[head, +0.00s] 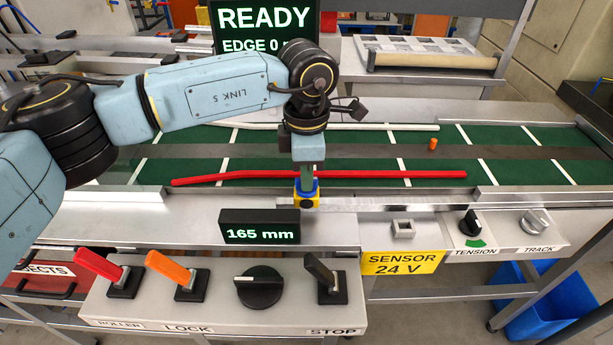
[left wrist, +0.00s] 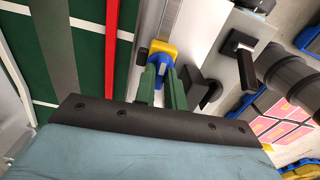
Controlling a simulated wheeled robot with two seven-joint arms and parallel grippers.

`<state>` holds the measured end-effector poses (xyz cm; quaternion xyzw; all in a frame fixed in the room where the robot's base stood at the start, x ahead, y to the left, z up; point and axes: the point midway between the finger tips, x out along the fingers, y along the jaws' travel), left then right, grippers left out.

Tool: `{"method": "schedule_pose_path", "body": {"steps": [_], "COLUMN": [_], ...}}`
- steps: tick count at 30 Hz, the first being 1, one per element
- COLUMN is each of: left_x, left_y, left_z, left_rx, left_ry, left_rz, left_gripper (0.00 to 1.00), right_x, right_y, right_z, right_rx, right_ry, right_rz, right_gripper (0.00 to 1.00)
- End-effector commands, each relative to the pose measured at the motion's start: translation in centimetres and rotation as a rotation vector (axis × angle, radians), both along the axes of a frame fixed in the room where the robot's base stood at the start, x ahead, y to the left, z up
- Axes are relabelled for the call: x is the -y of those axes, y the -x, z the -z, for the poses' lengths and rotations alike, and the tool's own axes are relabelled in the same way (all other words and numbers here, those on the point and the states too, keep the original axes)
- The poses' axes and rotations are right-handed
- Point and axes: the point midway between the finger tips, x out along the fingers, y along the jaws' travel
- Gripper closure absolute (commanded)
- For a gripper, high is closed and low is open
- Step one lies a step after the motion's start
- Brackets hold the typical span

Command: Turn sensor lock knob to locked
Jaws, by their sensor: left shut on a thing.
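The sensor is a small yellow block (head: 306,202) with a blue lock knob (head: 307,184) on top, at the front edge of the green conveyor. In the left wrist view the yellow block (left wrist: 163,46) shows ahead of the fingers, with the blue knob (left wrist: 158,68) between their tips. My left gripper (head: 306,181) points down from above and is shut on the blue knob. The fingers hide part of the knob, so I cannot tell its exact angle. My right gripper is in neither view.
A red strip (head: 400,174) runs along the belt just behind the sensor. A display reading 165 mm (head: 260,227) stands in front, left of it. The front panel (head: 220,310) carries several levers and a black dial. An orange piece (head: 433,144) lies on the belt.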

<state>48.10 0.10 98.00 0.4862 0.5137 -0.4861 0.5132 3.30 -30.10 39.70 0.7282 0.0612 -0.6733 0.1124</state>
Motion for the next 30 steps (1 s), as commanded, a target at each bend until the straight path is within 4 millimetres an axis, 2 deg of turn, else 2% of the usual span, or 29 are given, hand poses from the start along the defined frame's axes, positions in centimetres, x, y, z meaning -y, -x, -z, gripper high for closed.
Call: {"method": "schedule_pose_path", "body": {"steps": [10,21,22,26,30], "left_x": [0.0,0.0,0.0,0.0,0.0], "left_y": [-0.1,-0.1,-0.1,0.0,0.0], "left_z": [-0.1,-0.2,-0.2,-0.1,-0.1], "left_rx": [0.002,0.003,0.003,0.002,0.001], "left_ry": [0.003,0.003,0.003,0.002,0.002], "left_rz": [0.068,0.072,0.072,0.071,0.071], "left_gripper": [1.00,1.00,0.84,0.67,0.66], "right_x": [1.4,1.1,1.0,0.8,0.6], "right_y": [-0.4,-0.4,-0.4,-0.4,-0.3], "right_z": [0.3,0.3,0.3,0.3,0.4], "right_rx": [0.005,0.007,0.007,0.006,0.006], "right_ry": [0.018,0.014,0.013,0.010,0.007], "right_rz": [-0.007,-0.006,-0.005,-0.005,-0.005], "right_gripper": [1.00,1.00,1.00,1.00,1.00]}}
